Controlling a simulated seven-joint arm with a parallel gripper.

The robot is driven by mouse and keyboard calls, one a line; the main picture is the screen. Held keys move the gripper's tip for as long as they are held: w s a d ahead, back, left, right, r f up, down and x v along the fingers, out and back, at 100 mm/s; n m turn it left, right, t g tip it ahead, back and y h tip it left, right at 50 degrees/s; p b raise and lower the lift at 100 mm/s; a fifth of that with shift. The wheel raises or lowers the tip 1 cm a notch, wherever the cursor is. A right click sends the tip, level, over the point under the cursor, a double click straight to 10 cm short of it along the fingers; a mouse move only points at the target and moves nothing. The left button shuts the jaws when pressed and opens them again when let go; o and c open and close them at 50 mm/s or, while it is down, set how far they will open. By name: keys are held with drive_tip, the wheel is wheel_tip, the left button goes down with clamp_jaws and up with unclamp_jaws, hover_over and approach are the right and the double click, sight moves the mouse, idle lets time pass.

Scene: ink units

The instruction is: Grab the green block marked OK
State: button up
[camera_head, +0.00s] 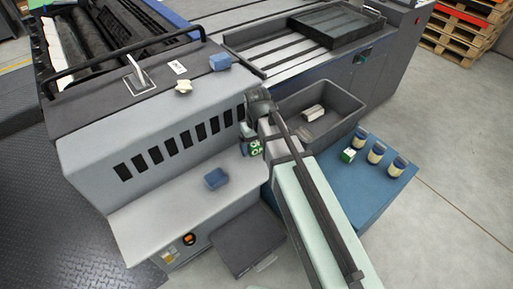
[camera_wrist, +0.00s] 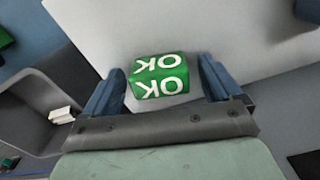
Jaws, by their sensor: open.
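The green block marked OK (camera_wrist: 160,77) shows in the wrist view with white letters on two faces. It is over the light grey surface, between the two blue fingers of my gripper (camera_wrist: 161,80). The fingers are open, with a gap on both sides of the block. In the head view the green block (camera_head: 256,149) shows beside my gripper (camera_head: 249,143) at the right end of the grey ledge, partly hidden by my arm. Another green and white block (camera_head: 348,155) sits on the blue cabinet top; its marking is too small to read.
A blue dish (camera_head: 216,179) stands on the grey ledge (camera_head: 165,212). A dark grey bin (camera_head: 345,98) holds a white item (camera_head: 313,113). Several jars (camera_head: 376,153) stand on the blue cabinet (camera_head: 375,190). A blue block (camera_head: 220,62) rests on the machine's top.

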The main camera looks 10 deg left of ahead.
drive_tip(key=shift+f, duration=0.3)
drive_tip(key=shift+c, duration=0.3)
drive_tip(key=c, duration=1)
drive_tip(key=shift+r, duration=0.15)
